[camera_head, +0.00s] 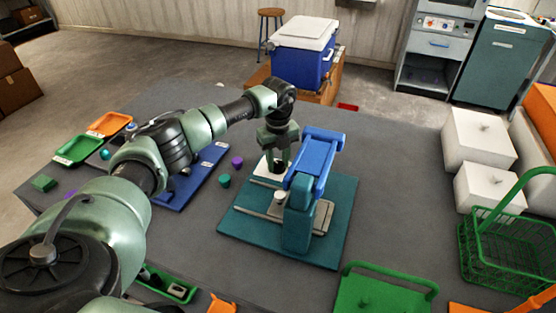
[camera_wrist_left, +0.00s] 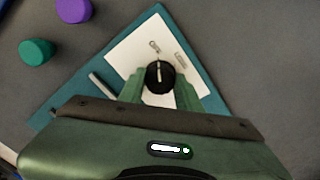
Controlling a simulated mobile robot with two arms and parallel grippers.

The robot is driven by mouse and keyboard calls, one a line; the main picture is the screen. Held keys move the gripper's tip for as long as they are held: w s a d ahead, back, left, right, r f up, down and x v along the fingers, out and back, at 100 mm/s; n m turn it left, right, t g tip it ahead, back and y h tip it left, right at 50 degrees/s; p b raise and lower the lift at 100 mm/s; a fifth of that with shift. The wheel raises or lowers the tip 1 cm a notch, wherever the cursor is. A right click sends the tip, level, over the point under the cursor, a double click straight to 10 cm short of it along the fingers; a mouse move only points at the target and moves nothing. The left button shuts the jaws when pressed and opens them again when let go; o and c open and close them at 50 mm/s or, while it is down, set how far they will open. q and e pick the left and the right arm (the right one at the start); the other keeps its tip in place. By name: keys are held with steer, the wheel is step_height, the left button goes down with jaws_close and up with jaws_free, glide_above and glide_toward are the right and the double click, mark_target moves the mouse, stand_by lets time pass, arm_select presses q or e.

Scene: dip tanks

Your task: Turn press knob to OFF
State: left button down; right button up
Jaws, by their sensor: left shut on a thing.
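The press (camera_head: 318,165), with a blue upper arm and teal body, stands on a teal base plate (camera_head: 335,245) on the grey table. Its knob (camera_wrist_left: 159,75) is round and black with a white pointer line, on a white panel (camera_wrist_left: 130,45). The pointer aims about straight up in the left wrist view, close to the left one of two small labels, too small to read. My left gripper (camera_head: 277,168) points down over the panel, left of the press arm. Its green fingers (camera_wrist_left: 159,90) are shut on the knob, one on each side.
Purple and teal round pieces (camera_head: 237,162) lie left of the press, near a blue board (camera_head: 190,188). A green tray (camera_head: 385,290) lies in front. White blocks (camera_head: 478,138) and a green wire basket (camera_head: 510,245) stand on the right. Table behind the press is clear.

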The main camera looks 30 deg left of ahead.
mark_target(278, 164)
arm_select(q)
steer(key=shift+w+a+r, duration=0.1)
steer(key=shift+w+r, duration=0.05)
stand_by(0.4)
steer(key=c, duration=1)
jaws_free()
steer(key=shift+o, duration=0.2)
step_height(278, 164, up, 8)
steer(key=shift+f+b, duration=0.15)
steer(key=shift+b, duration=0.6)
steer(key=shift+f, duration=0.1)
